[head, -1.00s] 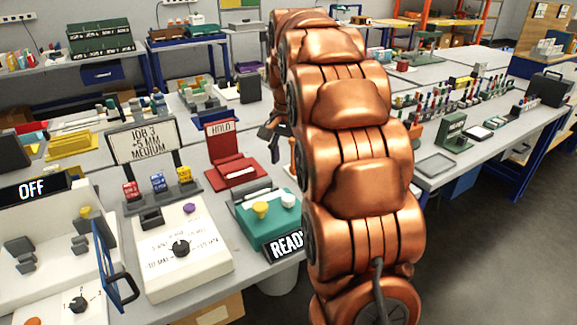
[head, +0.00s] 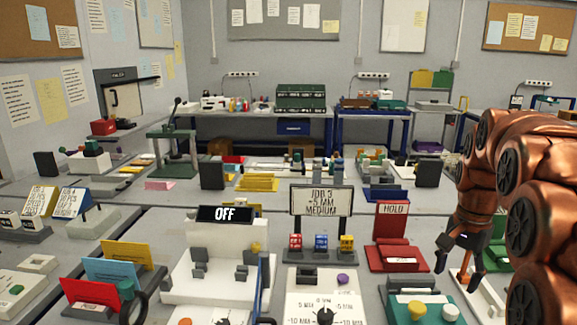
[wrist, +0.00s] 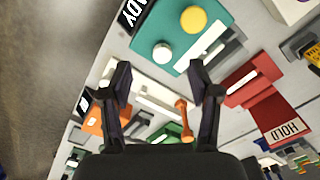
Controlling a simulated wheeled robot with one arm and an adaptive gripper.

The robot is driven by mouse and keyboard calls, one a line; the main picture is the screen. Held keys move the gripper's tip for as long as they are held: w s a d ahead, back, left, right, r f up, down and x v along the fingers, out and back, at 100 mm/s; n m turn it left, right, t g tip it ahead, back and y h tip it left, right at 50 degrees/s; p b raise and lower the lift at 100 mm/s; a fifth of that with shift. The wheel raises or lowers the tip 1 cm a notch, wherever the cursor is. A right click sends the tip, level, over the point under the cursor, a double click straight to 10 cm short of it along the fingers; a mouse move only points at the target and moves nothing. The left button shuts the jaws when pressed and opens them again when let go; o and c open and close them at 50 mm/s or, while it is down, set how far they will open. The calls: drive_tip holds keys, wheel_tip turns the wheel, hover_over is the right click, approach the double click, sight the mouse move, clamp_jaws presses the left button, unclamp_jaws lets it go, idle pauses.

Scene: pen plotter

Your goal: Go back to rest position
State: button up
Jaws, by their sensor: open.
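My gripper (head: 458,268) hangs at the right of the head view with its fingers pointing down, open and empty. In the wrist view my gripper (wrist: 160,82) shows its two dark fingers spread wide, with nothing between them but the bench items beyond. It is just right of the red HOLD stand (head: 392,228) and above a white slotted holder (head: 478,293). The teal unit (head: 396,310) with a yellow and a white knob is at the lower right; it also shows in the wrist view (wrist: 185,30).
The JOB 3 sign (head: 321,201) stands behind red, blue and yellow blocks. The white machine marked OFF (head: 224,214) is left of it, and a white dial panel (head: 322,308) is in front. Coloured cards (head: 110,270) stand at lower left. Bare floor (wrist: 35,80) shows beside the bench.

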drive_tip(key=s+a+n+p, duration=0.2)
drive_tip(key=s+a, duration=0.3)
drive_tip(key=s, duration=0.4)
drive_tip(key=s+a+n+g+p, duration=0.1)
drive_tip(key=s+a+n+p, duration=0.2)
drive_tip(key=s, duration=0.6)
drive_tip(key=s+a+f+n+p, duration=0.1)
drive_tip(key=s+a+n+p, duration=0.2)
drive_tip(key=s+a+n, duration=0.3)
drive_tip(key=s+a, duration=0.3)
drive_tip(key=s, duration=0.1)
drive_tip(key=shift+g, duration=0.3)
drive_tip(key=shift+a, duration=0.1)
